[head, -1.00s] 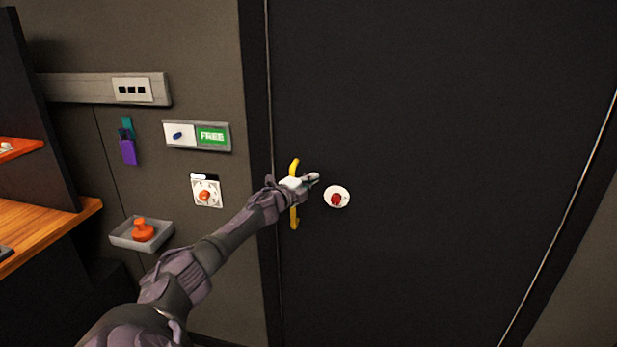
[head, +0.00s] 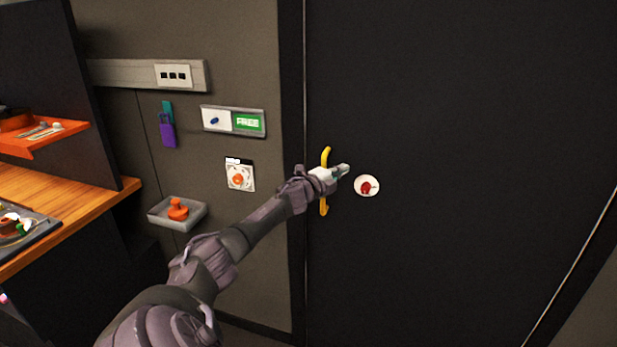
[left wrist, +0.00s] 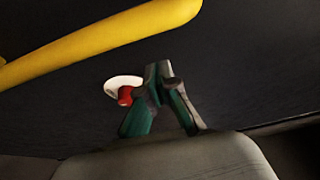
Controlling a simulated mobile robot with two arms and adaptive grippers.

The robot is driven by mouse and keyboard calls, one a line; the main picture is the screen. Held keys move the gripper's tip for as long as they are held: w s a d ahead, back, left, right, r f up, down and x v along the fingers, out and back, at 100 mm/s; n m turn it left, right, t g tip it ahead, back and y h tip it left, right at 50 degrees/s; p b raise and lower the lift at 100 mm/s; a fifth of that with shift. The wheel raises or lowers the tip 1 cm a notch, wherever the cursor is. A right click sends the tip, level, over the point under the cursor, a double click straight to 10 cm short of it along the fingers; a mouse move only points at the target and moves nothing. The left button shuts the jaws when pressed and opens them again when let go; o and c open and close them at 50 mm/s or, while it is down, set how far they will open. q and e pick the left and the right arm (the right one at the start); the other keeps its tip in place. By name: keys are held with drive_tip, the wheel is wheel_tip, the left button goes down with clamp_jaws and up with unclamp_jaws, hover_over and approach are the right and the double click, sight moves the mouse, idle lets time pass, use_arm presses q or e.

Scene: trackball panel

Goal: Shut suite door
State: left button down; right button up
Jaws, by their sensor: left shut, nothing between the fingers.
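The suite door (head: 450,120) is a large dark panel filling the right of the head view; it looks flush or nearly flush in its frame. A yellow vertical handle (head: 326,157) is on its left side, and it crosses the top left of the left wrist view (left wrist: 100,38). A white round plate with a red knob (head: 367,186) is right of the handle. My left gripper (head: 345,171) is shut and empty, in front of the handle's middle and partly hiding it. In the left wrist view its fingers (left wrist: 165,85) are beside the red knob. My right gripper is not in view.
Left of the door, the wall bears a green FREE sign (head: 248,122), a small dial plate (head: 239,175), a switch strip (head: 174,75) and a purple tag (head: 167,130). A grey tray (head: 192,217) with an orange stamp-like object juts out. A wooden desk (head: 85,190) stands at far left.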

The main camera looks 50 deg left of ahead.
use_arm(q)
drive_tip(key=s+a+b, duration=0.1)
drive_tip(key=s+b, duration=0.1)
drive_tip(key=s, duration=0.8)
drive_tip(key=shift+s+a+f+b, duration=0.2)
drive_tip(key=shift+s+b, duration=0.1)
drive_tip(key=shift+s, duration=0.05)
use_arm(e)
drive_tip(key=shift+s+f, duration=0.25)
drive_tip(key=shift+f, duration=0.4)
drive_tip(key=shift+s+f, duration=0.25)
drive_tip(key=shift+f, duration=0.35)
use_arm(q)
drive_tip(key=shift+s+r, duration=0.1)
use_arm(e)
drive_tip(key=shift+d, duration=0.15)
